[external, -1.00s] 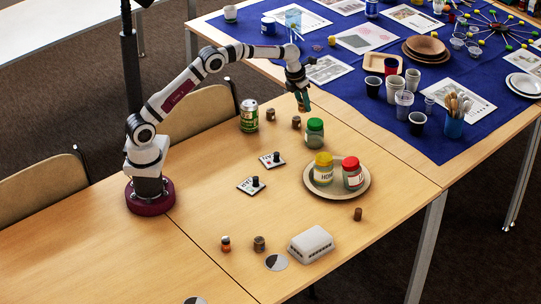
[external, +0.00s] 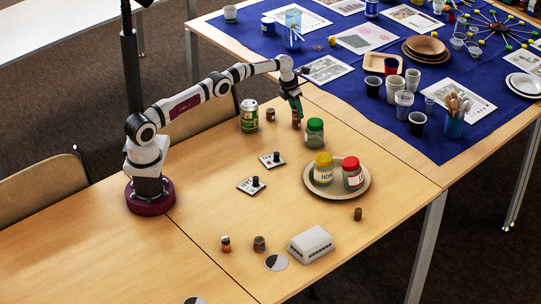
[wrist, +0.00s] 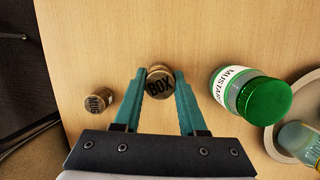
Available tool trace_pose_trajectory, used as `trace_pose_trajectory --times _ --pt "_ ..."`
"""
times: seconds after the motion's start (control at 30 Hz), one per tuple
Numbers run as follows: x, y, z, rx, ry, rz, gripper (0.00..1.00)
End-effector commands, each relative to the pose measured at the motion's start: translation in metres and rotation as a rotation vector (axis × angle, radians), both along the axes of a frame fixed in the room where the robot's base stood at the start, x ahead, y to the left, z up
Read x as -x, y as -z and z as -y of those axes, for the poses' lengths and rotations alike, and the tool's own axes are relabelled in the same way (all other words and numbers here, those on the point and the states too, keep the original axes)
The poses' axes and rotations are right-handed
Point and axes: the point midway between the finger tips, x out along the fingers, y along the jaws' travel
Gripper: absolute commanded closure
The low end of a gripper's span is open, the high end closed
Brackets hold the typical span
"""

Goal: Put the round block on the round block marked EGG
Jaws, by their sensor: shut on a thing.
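My gripper (external: 296,106) is shut on a round block (wrist: 160,84) with BOX on its top. The teal fingers reach down on both sides of it in the wrist view. In the external view this block (external: 296,123) still looks to be at table level. A second round block (wrist: 99,103) lies to its left, its short word hard to read; it also shows in the external view (external: 270,115). More small round blocks stand toward the front: one (external: 226,244), another (external: 260,243) and one right of them (external: 358,214). I cannot read EGG on any block.
A green-lidded mustard jar (wrist: 258,96) stands close to the right of my gripper. A plate (external: 314,190) holds a yellow-lidded jar (external: 323,169) and a red-lidded jar (external: 352,173). A can (external: 249,115), two switch plates (external: 252,185) and a grey box (external: 311,244) are also on the table.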

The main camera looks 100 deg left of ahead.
Motion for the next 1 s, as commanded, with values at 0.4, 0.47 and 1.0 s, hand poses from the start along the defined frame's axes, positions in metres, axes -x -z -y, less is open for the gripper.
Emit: trace_pose_trajectory --times 0.4,0.47,1.0 --pt "0.000 0.002 0.000 0.000 0.000 0.000 0.29" --pt "0.000 0.002 0.000 0.000 0.000 0.000 0.29" --pt "0.014 -0.072 0.012 -0.002 0.000 0.002 0.29"
